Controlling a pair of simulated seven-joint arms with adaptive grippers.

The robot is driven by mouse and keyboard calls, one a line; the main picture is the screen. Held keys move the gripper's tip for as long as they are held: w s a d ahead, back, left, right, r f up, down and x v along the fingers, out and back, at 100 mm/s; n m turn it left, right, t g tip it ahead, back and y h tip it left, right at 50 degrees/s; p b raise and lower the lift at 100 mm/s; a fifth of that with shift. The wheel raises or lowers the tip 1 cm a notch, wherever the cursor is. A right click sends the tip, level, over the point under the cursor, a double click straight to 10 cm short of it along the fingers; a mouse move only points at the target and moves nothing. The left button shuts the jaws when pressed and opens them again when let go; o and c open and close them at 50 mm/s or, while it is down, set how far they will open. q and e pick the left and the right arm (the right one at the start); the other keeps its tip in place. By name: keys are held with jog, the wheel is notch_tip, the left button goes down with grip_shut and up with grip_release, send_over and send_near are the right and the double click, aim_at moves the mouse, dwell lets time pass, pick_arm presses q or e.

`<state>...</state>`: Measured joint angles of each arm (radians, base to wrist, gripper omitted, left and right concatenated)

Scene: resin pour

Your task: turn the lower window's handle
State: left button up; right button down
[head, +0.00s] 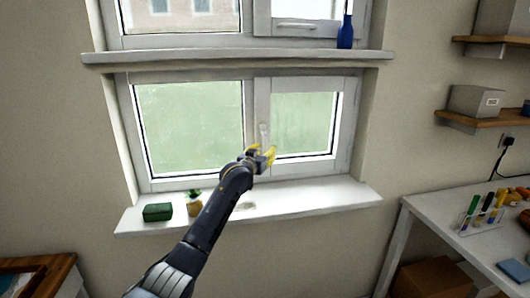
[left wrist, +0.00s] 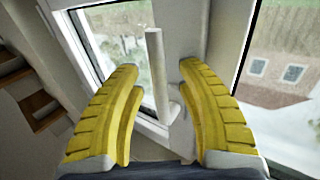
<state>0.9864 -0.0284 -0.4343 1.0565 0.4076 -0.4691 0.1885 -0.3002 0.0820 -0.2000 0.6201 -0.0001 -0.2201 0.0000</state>
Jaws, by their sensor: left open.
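The lower window (head: 190,125) has two panes, and its white handle (head: 264,131) sits on the frame between them. My left gripper (head: 265,155) is at the handle's lower part in the head view, and its yellow fingers hide some of it. In the left wrist view the handle (left wrist: 156,70) is a pale bar standing between the two spread yellow fingers of the left gripper (left wrist: 158,68). Gaps show on both sides of the bar, so the fingers appear apart from it. My right gripper is not in view.
The sill (head: 320,197) holds a green box (head: 158,212) and a small potted plant (head: 194,205) at its left. A blue bottle (head: 346,32) stands on the upper ledge (head: 220,57). A white table (head: 440,225) with tubes is at the right.

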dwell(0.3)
pick_arm(q)
grip_shut()
dwell(0.3)
